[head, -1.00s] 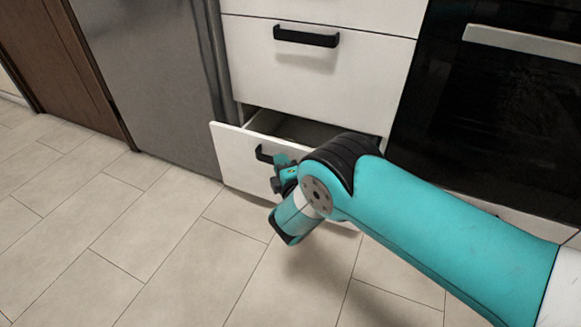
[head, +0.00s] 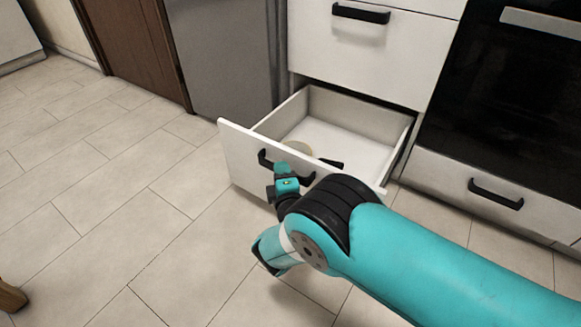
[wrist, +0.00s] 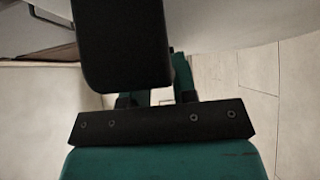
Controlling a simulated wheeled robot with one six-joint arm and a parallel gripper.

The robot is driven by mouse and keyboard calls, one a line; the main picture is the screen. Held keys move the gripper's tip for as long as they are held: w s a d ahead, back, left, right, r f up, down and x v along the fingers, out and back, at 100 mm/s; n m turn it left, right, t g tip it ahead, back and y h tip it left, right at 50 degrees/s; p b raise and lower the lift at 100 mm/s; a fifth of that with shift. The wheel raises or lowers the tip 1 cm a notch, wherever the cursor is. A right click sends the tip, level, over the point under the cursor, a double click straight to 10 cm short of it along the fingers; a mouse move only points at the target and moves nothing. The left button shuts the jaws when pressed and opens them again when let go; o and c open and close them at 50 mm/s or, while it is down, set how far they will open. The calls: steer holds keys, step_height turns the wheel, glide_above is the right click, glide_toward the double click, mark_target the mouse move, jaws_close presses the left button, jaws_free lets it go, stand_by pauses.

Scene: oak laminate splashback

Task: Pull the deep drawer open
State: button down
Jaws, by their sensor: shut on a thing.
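The deep drawer (head: 236,150) is the bottom white drawer left of the oven, and it stands well out from the cabinet in the head view. Its black bar handle (head: 264,160) is on the front panel, partly hidden by my gripper. My gripper (head: 281,171) is shut on the handle. Inside the drawer, a pale round thing (head: 298,147) and a small dark thing (head: 331,163) lie on the white floor near the front. In the wrist view, the gripper's dark parts fill the middle and the fingertips' hold is hidden.
A closed white drawer (head: 390,45) with a black handle is above. The black oven (head: 500,100) and a low drawer (head: 480,190) are to the right. A grey steel appliance (head: 220,60) stands left.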

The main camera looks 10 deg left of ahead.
steer(key=shift+s+a, duration=0.35)
steer(key=shift+s, duration=0.5)
steer(key=c, duration=0.9)
jaws_free()
steer(key=shift+p+v, duration=8.7)
steer(key=shift+p, duration=1.75)
